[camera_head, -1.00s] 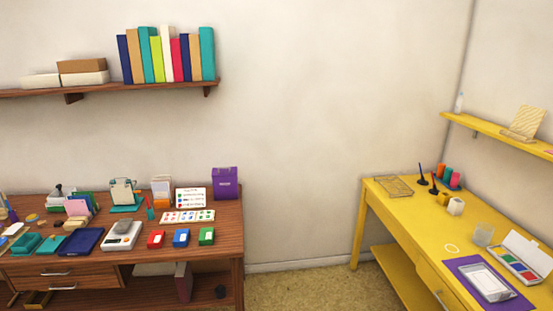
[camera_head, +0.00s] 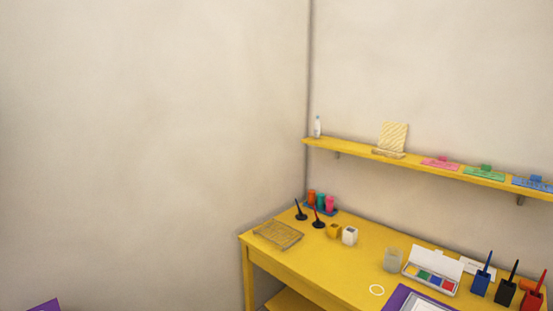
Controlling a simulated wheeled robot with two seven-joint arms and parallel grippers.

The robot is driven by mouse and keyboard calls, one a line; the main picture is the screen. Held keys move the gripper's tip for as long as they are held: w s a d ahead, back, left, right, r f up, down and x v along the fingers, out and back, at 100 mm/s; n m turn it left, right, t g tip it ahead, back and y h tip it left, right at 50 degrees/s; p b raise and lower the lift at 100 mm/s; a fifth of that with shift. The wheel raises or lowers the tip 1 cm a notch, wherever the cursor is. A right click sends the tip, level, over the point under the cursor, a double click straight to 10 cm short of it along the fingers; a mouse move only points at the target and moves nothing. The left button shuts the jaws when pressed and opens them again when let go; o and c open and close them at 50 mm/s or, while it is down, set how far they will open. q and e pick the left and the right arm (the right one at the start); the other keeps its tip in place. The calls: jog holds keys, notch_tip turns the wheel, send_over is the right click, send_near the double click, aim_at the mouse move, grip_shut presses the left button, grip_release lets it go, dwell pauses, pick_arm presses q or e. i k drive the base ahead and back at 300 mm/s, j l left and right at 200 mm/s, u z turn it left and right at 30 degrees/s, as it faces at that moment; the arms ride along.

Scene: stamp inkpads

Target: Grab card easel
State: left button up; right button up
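A cream patterned panel on a small wooden stand (camera_head: 393,140), which looks like a card easel, stands upright on the yellow wall shelf (camera_head: 357,149). It is near the shelf's left end, above the yellow desk (camera_head: 338,275). Neither of my grippers shows in this view.
A small bottle (camera_head: 317,128) stands left of the stand; pink (camera_head: 440,163), green (camera_head: 485,171) and blue (camera_head: 534,183) items lie to its right. The desk holds a wire rack (camera_head: 278,235), a glass (camera_head: 393,260), a paint box (camera_head: 430,277) and dark-handled tools. The wall at left is bare.

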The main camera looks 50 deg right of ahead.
aim_at(393, 135)
jog(key=i+z, duration=0.15)
jog(key=z, duration=0.35)
jog(key=i+j+z, duration=0.1)
jog(key=z, duration=0.4)
jog(key=i+j+z, duration=0.1)
jog(key=z, duration=0.4)
jog(key=i+j, duration=0.05)
